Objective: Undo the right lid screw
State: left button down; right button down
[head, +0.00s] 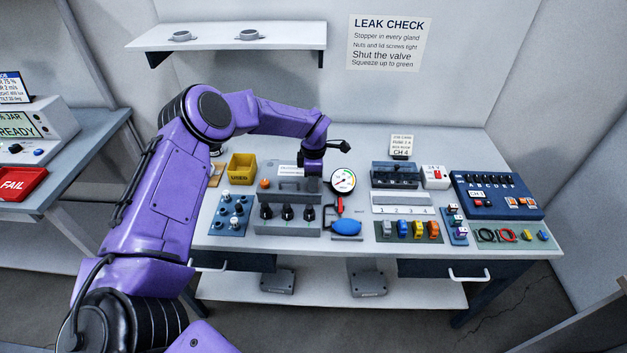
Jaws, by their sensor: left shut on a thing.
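A grey box (287,221) with a lid stands on the bench in the middle, with several black-knobbed glands on its front. An orange knob (264,184), which looks like the left lid screw, shows at the left end of the lid. My left gripper (313,180) points down at the right end of the lid, where the right lid screw sits. It is shut on that screw, which the gripper hides almost fully. My right gripper is not in view.
A pressure gauge (343,180) and a blue squeeze bulb (346,227) stand close at the right of the box. A yellow bin (241,168) and a blue tray (230,215) are at its left.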

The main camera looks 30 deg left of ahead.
pick_arm(q)
jog(key=shift+d+f+n+b, duration=0.1)
jog(key=shift+f+n+b, duration=0.2)
jog(key=shift+n+b, duration=0.5)
jog(key=n+b, duration=0.3)
jog(key=shift+b, duration=0.3)
jog(key=n+b, duration=0.3)
jog(key=shift+n, duration=0.3)
jog(key=n+b, duration=0.4)
jog(key=n, duration=0.1)
jog(key=shift+n, duration=0.3)
jog(key=n+b, duration=0.4)
jog(key=shift+n, duration=0.3)
jog(key=n+b, duration=0.5)
jog(key=n, duration=0.1)
jog(key=n+b, duration=0.6)
jog(key=shift+w+n, duration=0.1)
jog(key=shift+n, duration=0.2)
jog(key=shift+r+n+b, duration=0.15)
jog(key=shift+n+b, duration=2)
jog(key=shift+n, duration=0.35)
